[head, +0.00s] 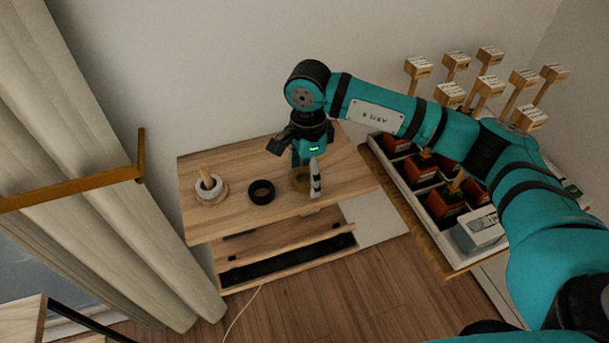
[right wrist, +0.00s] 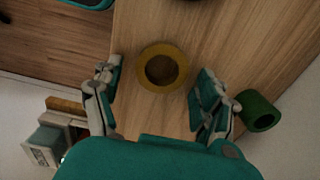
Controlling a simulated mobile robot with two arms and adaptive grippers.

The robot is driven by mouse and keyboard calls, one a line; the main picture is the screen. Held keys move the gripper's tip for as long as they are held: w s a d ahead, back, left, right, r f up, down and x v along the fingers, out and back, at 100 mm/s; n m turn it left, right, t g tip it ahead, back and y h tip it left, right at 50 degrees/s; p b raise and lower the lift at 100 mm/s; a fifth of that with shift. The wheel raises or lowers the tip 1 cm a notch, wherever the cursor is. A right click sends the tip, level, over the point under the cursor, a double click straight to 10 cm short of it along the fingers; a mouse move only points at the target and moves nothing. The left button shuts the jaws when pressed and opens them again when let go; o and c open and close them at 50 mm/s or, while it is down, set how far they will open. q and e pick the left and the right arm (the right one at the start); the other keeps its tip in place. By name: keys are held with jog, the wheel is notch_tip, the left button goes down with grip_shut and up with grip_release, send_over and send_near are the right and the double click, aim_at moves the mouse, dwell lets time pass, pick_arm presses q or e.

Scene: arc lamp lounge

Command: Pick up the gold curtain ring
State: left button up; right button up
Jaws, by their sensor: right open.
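The gold curtain ring (right wrist: 163,48) lies flat on the wooden tabletop (right wrist: 215,35) in the right wrist view. In the head view the ring (head: 298,181) is partly hidden by my right gripper (head: 300,176). My right gripper points down over the table with its fingers spread. In the wrist view the ring lies between and slightly beyond the fingertips of that gripper (right wrist: 157,82), with a gap on each side. Nothing is held. My left gripper is out of view.
A black ring (head: 261,191) and a white ring (head: 212,194) around a wooden peg lie to the left. A green ring (right wrist: 260,111) lies just outside the right finger. A planter tray (head: 425,235) with wooden signs stands right. Curtains (head: 110,160) hang left.

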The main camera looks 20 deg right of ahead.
jog(key=shift+f, duration=0.1)
jog(key=shift+c, duration=0.4)
jog(key=c, duration=0.9)
jog(key=shift+o, duration=0.2)
